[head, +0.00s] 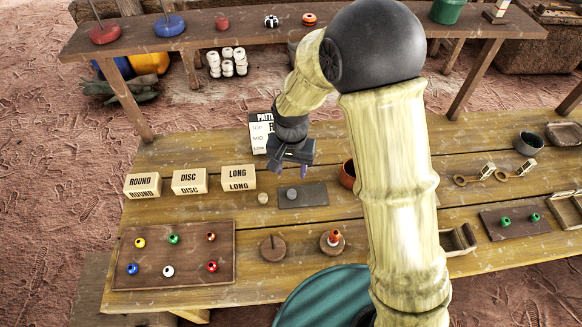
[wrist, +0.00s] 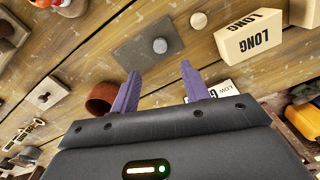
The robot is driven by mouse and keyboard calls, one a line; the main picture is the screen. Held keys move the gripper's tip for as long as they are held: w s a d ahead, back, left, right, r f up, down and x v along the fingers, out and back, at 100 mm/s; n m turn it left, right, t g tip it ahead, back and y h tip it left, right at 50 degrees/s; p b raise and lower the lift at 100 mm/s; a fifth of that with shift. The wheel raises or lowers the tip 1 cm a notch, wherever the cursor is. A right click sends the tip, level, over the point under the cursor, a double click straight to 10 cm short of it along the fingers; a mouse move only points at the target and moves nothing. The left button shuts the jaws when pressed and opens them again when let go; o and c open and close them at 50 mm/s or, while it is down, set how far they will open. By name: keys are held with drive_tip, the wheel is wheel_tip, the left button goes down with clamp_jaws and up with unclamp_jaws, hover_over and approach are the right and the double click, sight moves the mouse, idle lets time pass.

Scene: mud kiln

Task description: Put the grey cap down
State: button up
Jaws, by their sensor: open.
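The grey cap (head: 292,193) is a small round piece lying on a dark grey slab (head: 316,195) on the table. In the wrist view the cap (wrist: 160,46) shows near the middle of the slab (wrist: 135,52), just beyond my fingertips. My gripper (head: 292,168) is above the table behind the slab, its purple fingers apart. In the wrist view nothing is between the fingers (wrist: 160,70), and the cap is apart from them.
A pale round piece (head: 263,198) lies left of the slab. The LONG box (head: 238,178), DISC box (head: 189,181) and ROUND box (head: 143,186) stand further left. A brown bowl (head: 347,174) is at right, partly behind my arm. A pattern card (head: 259,133) stands behind. A bead tray (head: 176,254) lies front left.

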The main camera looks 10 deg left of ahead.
idle(0.3)
drive_tip(key=s+d+r+t, duration=0.1)
drive_tip(key=s+d+r, duration=0.2)
drive_tip(key=d, duration=0.4)
drive_tip(key=s+d+r, duration=0.2)
drive_tip(key=d+r, duration=0.1)
drive_tip(key=d, duration=0.5)
drive_tip(key=s+d+r+t, duration=0.1)
drive_tip(key=s+d+r, duration=0.2)
drive_tip(key=d, duration=0.4)
drive_tip(key=shift+s+d+r+n+t, duration=0.15)
drive_tip(key=shift+s+d+n+t, duration=0.15)
drive_tip(key=shift+s+d+n, duration=0.1)
